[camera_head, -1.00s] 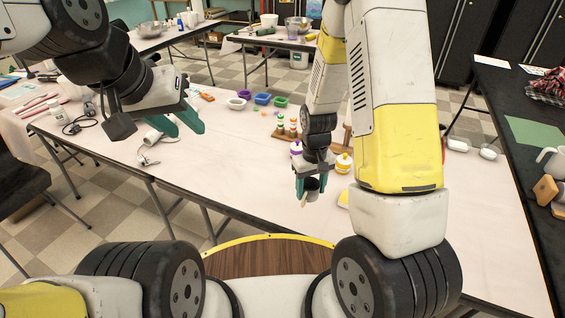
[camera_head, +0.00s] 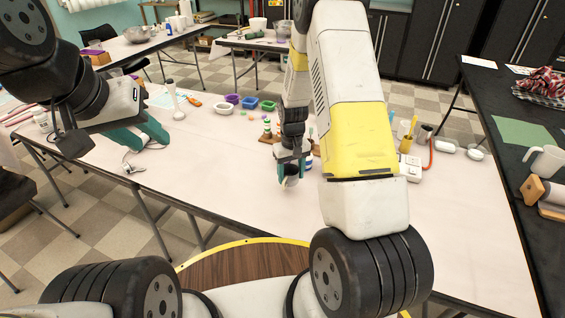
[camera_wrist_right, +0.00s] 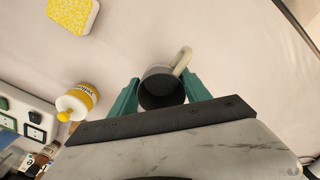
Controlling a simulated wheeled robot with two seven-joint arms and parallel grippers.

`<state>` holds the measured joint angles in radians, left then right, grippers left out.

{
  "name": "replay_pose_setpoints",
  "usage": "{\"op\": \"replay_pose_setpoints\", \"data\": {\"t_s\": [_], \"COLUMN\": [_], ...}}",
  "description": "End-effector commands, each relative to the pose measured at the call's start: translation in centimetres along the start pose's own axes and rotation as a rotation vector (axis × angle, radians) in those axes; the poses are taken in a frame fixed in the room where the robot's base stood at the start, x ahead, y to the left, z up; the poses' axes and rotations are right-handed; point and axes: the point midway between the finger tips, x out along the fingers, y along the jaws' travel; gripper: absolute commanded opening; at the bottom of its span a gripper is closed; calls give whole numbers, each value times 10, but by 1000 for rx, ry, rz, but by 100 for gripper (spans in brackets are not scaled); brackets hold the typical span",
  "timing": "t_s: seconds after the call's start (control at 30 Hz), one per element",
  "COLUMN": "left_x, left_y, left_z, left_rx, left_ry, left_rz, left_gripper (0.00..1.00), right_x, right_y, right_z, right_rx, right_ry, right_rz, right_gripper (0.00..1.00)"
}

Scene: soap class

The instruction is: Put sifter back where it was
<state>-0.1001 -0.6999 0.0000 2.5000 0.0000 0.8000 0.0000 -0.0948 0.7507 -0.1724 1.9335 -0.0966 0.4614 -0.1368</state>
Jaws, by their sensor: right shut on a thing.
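The sifter is a small dark grey cup with a pale handle. In the head view the sifter (camera_head: 291,181) hangs at my right gripper (camera_head: 291,164), over the table's near part. In the right wrist view the sifter (camera_wrist_right: 160,92) sits between the teal fingers of my right gripper (camera_wrist_right: 162,98), which is shut on it. Its pale handle points up and right. I cannot tell its exact height above the table. My left gripper (camera_head: 148,134) is open and empty over the left part of the table.
The long pale table (camera_head: 230,180) has free room at its front. Bowls (camera_head: 250,103) and a wooden rack with small bottles (camera_head: 267,128) stand behind. A yellow-labelled bottle (camera_wrist_right: 77,101), a yellow sponge (camera_wrist_right: 72,14) and a white socket box (camera_wrist_right: 28,124) show in the right wrist view.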

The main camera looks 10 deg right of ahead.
Motion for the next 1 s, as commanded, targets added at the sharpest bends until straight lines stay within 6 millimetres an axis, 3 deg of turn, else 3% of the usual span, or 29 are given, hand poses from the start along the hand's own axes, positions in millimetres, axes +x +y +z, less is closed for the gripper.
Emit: {"op": "replay_pose_setpoints", "data": {"t_s": [0.13,0.4,0.73,0.77,0.8,0.87,1.0], "left_x": [0,0,0,0,0,0,0], "left_y": [0,0,0,0,0,0,0], "left_z": [0,0,0,0,0,0,0], "left_rx": [0,0,0,0,0,0,0], "left_ry": [0,0,0,0,0,0,0], "left_rz": [0,0,0,0,0,0,0], "left_gripper": [36,36,36,36,36,36,36], "right_x": [1,36,39,39,38,38,38], "right_y": [6,5,5,5,5,5,5], "right_z": [-9,-9,-9,-9,-9,-9,-9], "right_rx": [2,1,1,1,1,1,1], "right_ry": [0,-1,0,0,0,0,0], "right_rz": [0,-1,-1,0,0,0,0], "right_gripper": [14,14,14,61,69,77,77]}}
